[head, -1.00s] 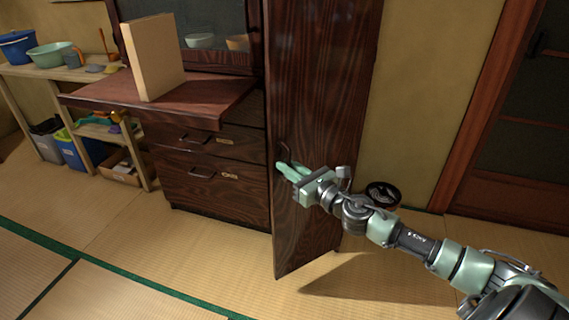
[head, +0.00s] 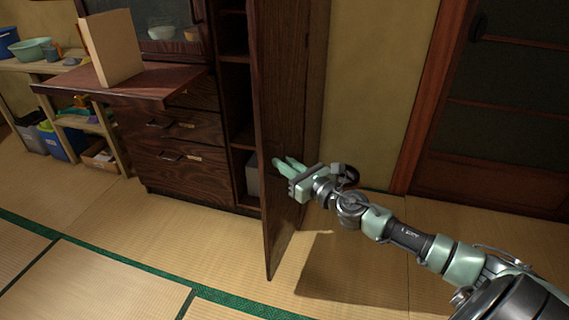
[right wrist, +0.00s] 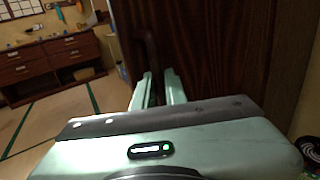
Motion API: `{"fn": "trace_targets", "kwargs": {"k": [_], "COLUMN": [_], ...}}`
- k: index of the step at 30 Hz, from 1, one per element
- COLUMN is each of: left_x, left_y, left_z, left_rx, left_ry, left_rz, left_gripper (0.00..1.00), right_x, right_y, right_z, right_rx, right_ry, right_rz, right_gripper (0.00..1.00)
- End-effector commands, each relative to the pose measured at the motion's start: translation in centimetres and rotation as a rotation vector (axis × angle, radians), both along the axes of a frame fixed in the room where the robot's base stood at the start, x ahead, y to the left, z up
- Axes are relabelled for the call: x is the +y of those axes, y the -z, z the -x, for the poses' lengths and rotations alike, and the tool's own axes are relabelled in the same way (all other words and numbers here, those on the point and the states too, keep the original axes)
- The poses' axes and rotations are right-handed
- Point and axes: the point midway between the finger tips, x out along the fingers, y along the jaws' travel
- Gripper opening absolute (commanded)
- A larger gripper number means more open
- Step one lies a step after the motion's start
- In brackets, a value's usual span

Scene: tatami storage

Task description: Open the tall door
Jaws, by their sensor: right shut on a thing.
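The tall door (head: 279,120) is dark wood and stands ajar on the right part of the cabinet, swung out into the room. A dark gap with shelves (head: 236,98) shows to its left. My right gripper (head: 279,164) is at the door's outer face, about midway up. In the right wrist view its fingers (right wrist: 158,88) are close together on the dark door handle (right wrist: 150,52), which is hard to make out against the wood. My left gripper is not in view.
Drawers (head: 172,157) and a counter (head: 170,83) holding an upright tan board (head: 114,48) are left of the opening. A grey box (head: 252,176) sits low inside the cabinet. Tatami floor (head: 215,245) in front is clear. A sliding door (head: 500,120) is at right.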

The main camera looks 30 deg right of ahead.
Motion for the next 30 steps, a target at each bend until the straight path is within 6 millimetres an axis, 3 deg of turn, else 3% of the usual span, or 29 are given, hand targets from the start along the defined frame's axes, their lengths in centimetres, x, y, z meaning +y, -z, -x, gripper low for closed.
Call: {"fn": "trace_targets", "kwargs": {"k": [13, 14, 16, 26, 30], "left_x": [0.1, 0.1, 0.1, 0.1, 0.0], "left_y": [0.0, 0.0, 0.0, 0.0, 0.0], "left_z": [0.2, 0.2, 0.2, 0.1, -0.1], "left_rx": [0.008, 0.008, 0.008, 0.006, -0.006], "left_ry": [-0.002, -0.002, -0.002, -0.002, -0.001], "left_rz": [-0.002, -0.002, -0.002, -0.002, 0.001], "left_gripper": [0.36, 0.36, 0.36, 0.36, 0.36], "right_x": [-0.5, -0.5, -0.5, -0.3, -0.4], "right_y": [-0.3, -0.3, -0.3, -0.1, 0.0], "right_z": [-0.2, -0.2, -0.2, 0.0, 0.9], "right_rx": [-0.005, -0.005, -0.006, -0.002, 0.0], "right_ry": [0.01, 0.011, 0.011, 0.006, 0.005], "right_rz": [0.002, 0.002, 0.002, 0.001, 0.001], "right_gripper": [0.0, 0.15, 0.34, 0.34, 0.34]}}
